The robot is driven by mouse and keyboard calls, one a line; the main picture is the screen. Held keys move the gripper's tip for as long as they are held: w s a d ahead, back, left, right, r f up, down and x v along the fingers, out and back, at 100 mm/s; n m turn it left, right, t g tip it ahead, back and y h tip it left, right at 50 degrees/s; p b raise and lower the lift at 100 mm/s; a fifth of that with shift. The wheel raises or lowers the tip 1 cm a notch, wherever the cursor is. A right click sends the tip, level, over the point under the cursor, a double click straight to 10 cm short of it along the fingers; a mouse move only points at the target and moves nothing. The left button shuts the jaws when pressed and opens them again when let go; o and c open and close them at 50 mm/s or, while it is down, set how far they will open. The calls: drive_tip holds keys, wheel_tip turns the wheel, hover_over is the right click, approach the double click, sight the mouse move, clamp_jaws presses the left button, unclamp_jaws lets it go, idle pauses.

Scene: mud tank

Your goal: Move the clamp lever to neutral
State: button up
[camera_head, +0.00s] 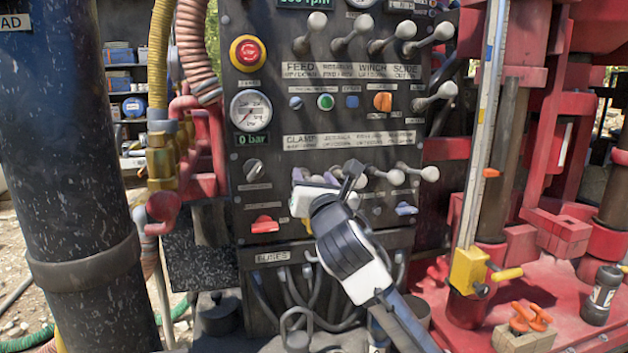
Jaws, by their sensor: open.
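The dark control panel (262,190) stands in front of me, with a CLAMP label (301,142) at the left of its lower lever row. My gripper (312,180) is in front of the panel just below that label, where the clamp lever sits. My gripper is open. A pale knob (299,174) shows at its left side and appears to be the clamp lever's; the rest of the lever is hidden behind my gripper. I cannot tell whether the fingers touch the lever or how it is tilted.
Other white-knobbed levers stand close by on the right (396,177) and in the row above (359,27). A red knob (265,225) is below left and a red emergency button (248,53) above left. A thick dark pipe (75,170) stands left; a red frame is on the right.

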drive_tip(key=b+v, duration=0.4)
drive_tip(key=v, duration=0.9)
drive_tip(key=shift+s, duration=0.35)
drive_tip(key=shift+d, duration=0.1)
